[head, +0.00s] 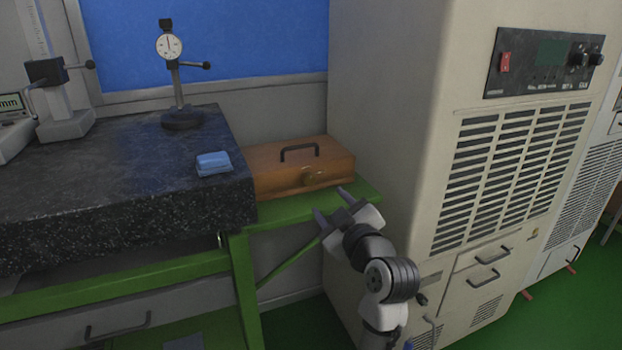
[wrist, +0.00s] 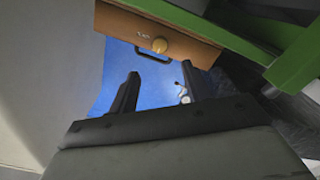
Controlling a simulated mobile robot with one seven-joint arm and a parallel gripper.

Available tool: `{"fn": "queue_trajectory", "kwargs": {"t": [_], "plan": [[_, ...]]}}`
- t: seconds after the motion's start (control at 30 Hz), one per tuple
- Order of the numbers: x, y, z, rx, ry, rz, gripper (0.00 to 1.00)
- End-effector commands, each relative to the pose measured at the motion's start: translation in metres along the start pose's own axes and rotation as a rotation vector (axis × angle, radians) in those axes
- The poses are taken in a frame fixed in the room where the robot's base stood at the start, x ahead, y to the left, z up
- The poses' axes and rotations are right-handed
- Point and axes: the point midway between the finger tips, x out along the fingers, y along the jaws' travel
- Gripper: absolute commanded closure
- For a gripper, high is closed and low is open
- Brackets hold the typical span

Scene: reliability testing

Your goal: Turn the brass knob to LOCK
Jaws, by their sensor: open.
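The brass knob (head: 308,176) sits on the front face of a brown wooden box (head: 275,178), which has a dark handle on its lid.
The box rests on a green bench frame (head: 358,190) beside a dark granite slab (head: 110,185). A blue block (head: 213,162) and a dial gauge stand (head: 182,118) are on the slab. A tall beige cabinet (head: 400,130) stands close on the right.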

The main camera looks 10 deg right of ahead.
Motion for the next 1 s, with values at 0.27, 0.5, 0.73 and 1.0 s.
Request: {"fn": "queue_trajectory", "kwargs": {"t": [0.27, 0.5, 0.73, 1.0], "plan": [[0.062, 0.001, -0.004, 0.001, 0.001, -0.004, 0.51], [0.098, 0.0, -0.002, 0.002, 0.001, -0.002, 0.51], [0.108, 0.0, -0.001, 0.0, 0.0, 0.0, 0.51], [0.108, 0.0, -0.001, 0.0, 0.001, 0.0, 0.59]]}}
